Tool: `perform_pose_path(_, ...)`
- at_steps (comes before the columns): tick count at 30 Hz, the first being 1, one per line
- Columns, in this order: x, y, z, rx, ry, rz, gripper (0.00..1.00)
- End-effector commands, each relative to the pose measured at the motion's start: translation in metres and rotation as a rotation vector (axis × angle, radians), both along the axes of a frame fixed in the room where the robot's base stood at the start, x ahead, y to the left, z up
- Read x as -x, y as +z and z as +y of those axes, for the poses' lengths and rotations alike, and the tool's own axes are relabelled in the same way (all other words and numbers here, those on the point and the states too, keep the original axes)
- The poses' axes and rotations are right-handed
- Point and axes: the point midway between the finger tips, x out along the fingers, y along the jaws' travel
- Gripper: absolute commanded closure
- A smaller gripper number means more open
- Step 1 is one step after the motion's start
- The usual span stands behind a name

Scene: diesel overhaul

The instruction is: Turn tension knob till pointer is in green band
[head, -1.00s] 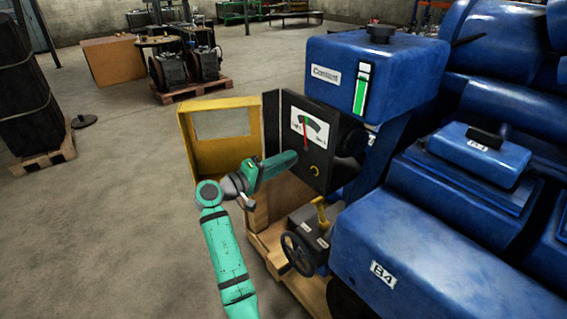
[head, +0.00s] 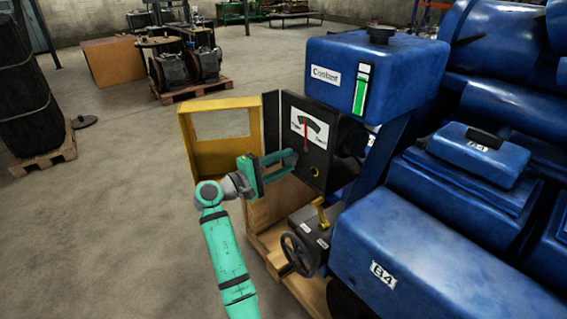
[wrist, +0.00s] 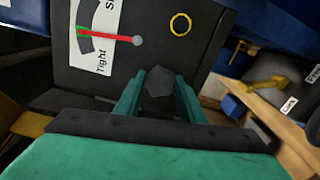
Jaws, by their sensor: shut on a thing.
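The gauge panel (head: 308,146) is a dark box face with a white dial (head: 317,123). Its red pointer (head: 305,135) stands about upright in the head view. In the wrist view the pointer (wrist: 108,37) reaches the small green band (wrist: 81,30), its tip seeming to lie on it; the word "Tight" shows beside the scale. My gripper (head: 292,157) is at the panel, below the dial. In the wrist view its two green fingers are shut on the dark, faceted tension knob (wrist: 160,83). The knob is hidden by the fingers in the head view.
A yellow ring (wrist: 180,24) sits on the panel near the knob. A yellow frame (head: 186,155) stands left of the panel. A black handwheel (head: 300,254) and yellow lever (head: 320,212) are below. The blue coolant tank (head: 410,75) is above right. Open floor lies left.

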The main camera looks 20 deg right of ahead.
Motion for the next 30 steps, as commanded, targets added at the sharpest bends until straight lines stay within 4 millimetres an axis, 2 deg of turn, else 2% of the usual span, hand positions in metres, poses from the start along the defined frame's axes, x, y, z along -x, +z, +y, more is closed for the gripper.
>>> perform_pose_path(9, -0.002, 0.0, 0.003, 0.001, 0.006, 0.001, 0.87)
perform_pose_path(10, -0.002, 0.0, 0.003, 0.001, 0.006, 0.001, 0.6)
perform_pose_path(12, -0.001, 0.0, 0.003, 0.0, 0.005, 0.0, 0.46)
perform_pose_path(23, 0.0, 0.0, 0.005, 0.0, 0.003, 0.0, 0.46)
perform_pose_path(30, 0.011, 0.0, 0.04, 0.0, 0.009, -0.001, 0.46)
